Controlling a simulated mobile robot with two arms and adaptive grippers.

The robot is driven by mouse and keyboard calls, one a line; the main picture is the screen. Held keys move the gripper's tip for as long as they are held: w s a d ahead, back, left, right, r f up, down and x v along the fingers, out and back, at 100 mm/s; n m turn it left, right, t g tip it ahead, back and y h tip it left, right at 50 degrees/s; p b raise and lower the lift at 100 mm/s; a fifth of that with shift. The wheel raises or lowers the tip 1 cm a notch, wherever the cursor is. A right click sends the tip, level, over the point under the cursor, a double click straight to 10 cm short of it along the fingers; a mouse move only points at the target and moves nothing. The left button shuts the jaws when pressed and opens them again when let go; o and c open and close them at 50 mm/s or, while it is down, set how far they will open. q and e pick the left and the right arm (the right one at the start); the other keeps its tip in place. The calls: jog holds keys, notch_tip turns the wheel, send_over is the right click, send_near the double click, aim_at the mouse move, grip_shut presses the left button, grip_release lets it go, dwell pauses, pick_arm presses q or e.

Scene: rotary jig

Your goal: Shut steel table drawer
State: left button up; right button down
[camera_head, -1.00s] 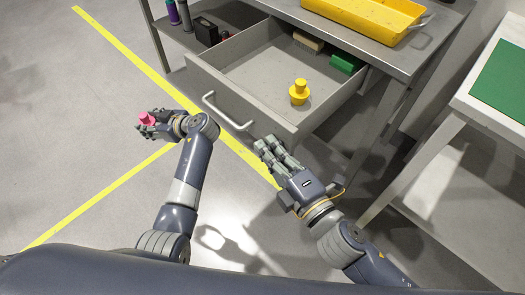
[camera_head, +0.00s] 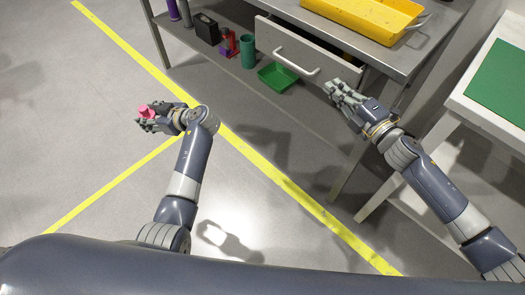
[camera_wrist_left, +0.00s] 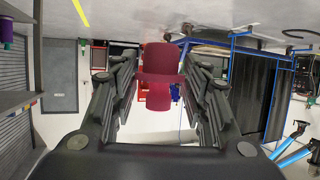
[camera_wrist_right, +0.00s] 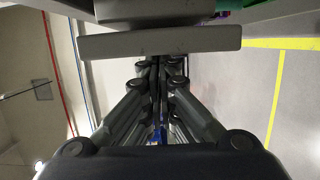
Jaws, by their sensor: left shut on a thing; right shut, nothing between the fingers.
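The steel table drawer shows its grey front panel (camera_head: 290,50) with a pale bar handle (camera_head: 297,62) under the tabletop edge. In the right wrist view the grey panel (camera_wrist_right: 160,41) lies just past the shut fingers (camera_wrist_right: 160,62); contact is unclear. My left gripper (camera_head: 146,118) is shut on a pink knobbed piece (camera_head: 147,111), which shows red in the left wrist view (camera_wrist_left: 160,65).
A yellow tray (camera_head: 365,17) sits on the steel tabletop (camera_head: 320,30). On the lower shelf are a green bin (camera_head: 278,76), a green cylinder (camera_head: 248,52) and a black box (camera_head: 206,29). A white table with a green mat (camera_head: 500,78) stands right. Floor at left is clear.

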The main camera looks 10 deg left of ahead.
aim_at(347, 81)
jog(key=w+d, duration=0.2)
jog(key=w, duration=0.1)
jog(key=shift+w+d, duration=0.3)
jog(key=shift+d, duration=0.2)
jog(key=shift+w, duration=0.1)
